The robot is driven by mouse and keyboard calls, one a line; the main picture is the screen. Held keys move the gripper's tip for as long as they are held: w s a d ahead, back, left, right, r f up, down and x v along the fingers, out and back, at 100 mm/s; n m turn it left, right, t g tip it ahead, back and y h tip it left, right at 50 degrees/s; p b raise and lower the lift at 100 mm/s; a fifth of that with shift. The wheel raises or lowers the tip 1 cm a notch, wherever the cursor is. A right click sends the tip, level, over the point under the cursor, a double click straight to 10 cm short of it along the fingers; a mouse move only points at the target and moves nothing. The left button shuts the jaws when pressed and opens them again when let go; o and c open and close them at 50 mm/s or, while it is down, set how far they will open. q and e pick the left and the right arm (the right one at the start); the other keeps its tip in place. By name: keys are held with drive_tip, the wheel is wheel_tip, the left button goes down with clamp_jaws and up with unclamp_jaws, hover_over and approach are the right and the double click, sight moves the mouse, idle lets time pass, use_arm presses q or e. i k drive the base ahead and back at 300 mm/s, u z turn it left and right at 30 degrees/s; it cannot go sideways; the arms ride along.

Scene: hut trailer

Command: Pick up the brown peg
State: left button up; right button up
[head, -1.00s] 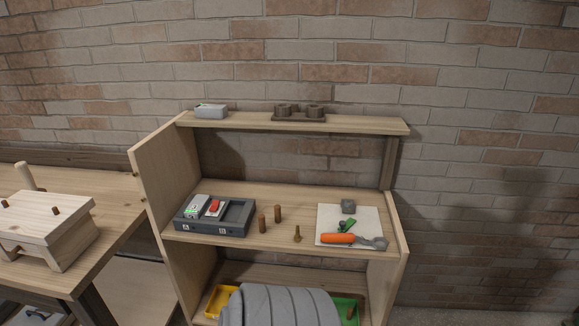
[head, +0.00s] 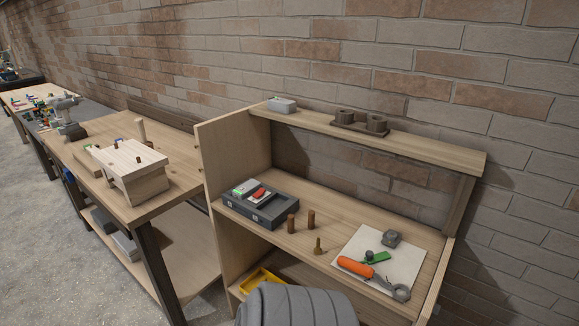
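Two upright brown pegs stand side by side on the middle shelf (head: 345,222): a left peg (head: 292,223) and a right peg (head: 311,220). Both stand free, just right of a dark grey case (head: 268,212). A smaller brass-coloured piece (head: 318,246) stands in front of them, nearer the shelf's front edge. I cannot tell which of the two is the task's brown peg. Neither of my grippers shows in the head view.
A white board (head: 405,262) carries an orange-handled tool (head: 355,267), a green piece (head: 376,258) and a grey block (head: 391,238). A wooden block stand (head: 133,173) is on the left bench. A yellow bin (head: 258,281) sits below. The top shelf (head: 430,147) overhangs behind.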

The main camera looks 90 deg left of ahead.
sight(291, 217)
drive_tip(key=u, duration=0.85)
drive_tip(key=i, duration=0.75)
drive_tip(key=u, duration=1.05)
drive_tip(key=i, duration=0.2)
drive_tip(key=u, duration=0.25)
